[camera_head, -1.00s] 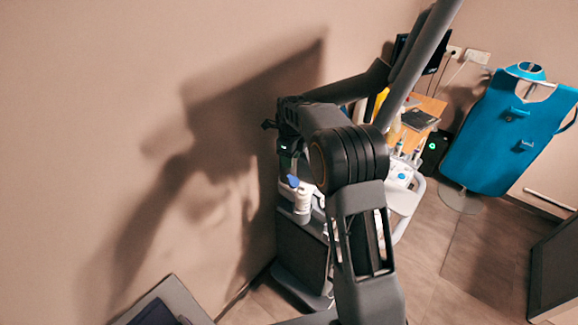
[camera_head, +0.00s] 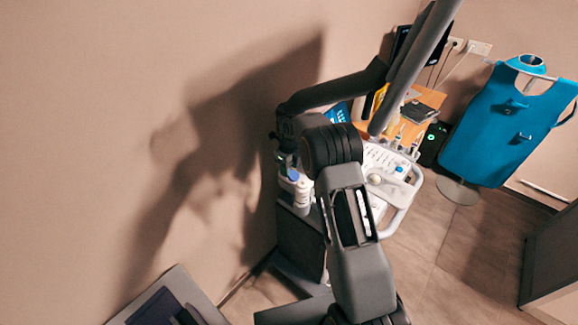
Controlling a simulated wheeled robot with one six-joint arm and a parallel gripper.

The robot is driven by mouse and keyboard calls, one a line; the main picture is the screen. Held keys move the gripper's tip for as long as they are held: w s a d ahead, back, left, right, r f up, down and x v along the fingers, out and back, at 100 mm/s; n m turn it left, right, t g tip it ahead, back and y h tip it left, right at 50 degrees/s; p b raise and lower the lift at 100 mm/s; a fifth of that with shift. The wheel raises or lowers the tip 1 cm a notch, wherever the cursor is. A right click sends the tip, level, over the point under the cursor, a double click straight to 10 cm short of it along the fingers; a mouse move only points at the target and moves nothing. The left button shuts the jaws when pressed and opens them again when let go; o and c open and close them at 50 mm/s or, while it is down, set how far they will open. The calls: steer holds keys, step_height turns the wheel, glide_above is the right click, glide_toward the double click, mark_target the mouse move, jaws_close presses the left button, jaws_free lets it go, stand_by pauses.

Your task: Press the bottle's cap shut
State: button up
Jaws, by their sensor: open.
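A white bottle (camera_head: 302,192) stands at the left end of the ultrasound cart, close to the wall. Its blue cap (camera_head: 293,174) shows at the bottle's upper left; it is too small to tell how far it is closed. My gripper (camera_head: 287,166) points down right at the cap, its fingertips close above or beside it. The gripper is open and holds nothing that I can see. Whether it touches the cap cannot be told. My arm covers the area right of the bottle.
The cart's white control panel (camera_head: 388,172) lies right of my arm. A wooden desk (camera_head: 408,122) and a blue apron on a stand (camera_head: 505,128) are behind. The wall (camera_head: 130,120) is close on the left. Open floor (camera_head: 455,235) lies at the right.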

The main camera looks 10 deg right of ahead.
steer(key=shift+c, duration=0.2)
jaws_close()
steer(key=shift+b, duration=0.4)
